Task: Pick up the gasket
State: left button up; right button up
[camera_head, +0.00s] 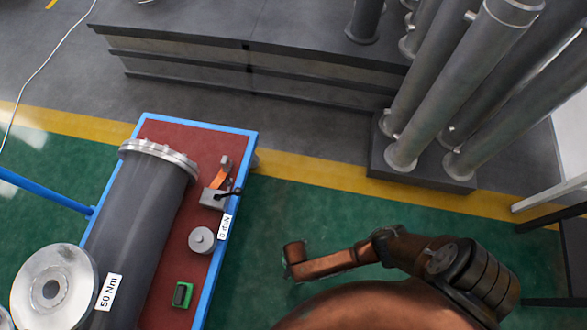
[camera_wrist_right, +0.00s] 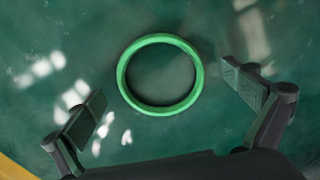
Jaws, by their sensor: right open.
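The gasket (camera_wrist_right: 124,83) is a bright green ring in the right wrist view, lying flat on what looks like the dark green floor. My right gripper (camera_wrist_right: 166,103) is open, with one finger to the lower left of the ring and the other to its right. The ring shows between the fingers; neither finger appears to touch it, and the height above it is hard to tell. I cannot pick out the gasket in the head view. My left gripper is in neither view.
A blue-framed cart (camera_head: 252,150) with a red top holds a flanged cylinder (camera_head: 135,220), a clamp-like tool (camera_head: 212,197), a small grey cylinder (camera_head: 202,240) and a green-black item (camera_head: 182,294). Tall grey pipes (camera_head: 450,90) stand on a dark base at right. A dark bench (camera_head: 180,50) is behind.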

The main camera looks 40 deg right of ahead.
jog(key=shift+c, duration=0.6)
jog(key=c, duration=1.3)
jog(key=shift+o, duration=0.2)
jog(key=shift+r, duration=0.15)
